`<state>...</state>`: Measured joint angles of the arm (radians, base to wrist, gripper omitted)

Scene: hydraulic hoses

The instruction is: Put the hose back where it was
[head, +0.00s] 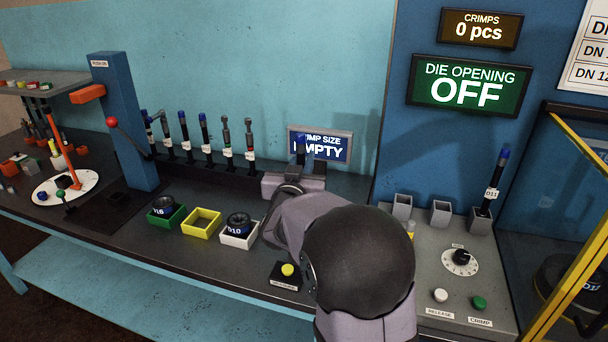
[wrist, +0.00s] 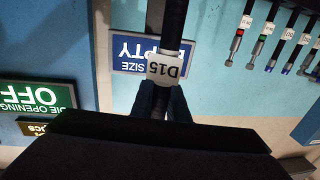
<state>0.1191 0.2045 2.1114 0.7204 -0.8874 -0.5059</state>
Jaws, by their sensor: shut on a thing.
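In the wrist view my gripper (wrist: 161,96) is shut on a dark hose (wrist: 174,25) with a white tag reading D15 (wrist: 164,68). The hose runs up out of the picture from the fingers, in front of the crimp size display. In the head view a dark hose end with a blue tip (head: 300,143) shows before the display (head: 333,148), which reads EMPTY. My arm hides most of the gripper there.
Green (head: 153,220), yellow (head: 187,232) and white (head: 225,241) trays stand before the rack. At right, three grey holders (head: 402,207) stand, the rightmost with a hose tagged D11 (head: 490,195). A blue post (head: 122,125) with a red-knobbed lever stands left of the rack.

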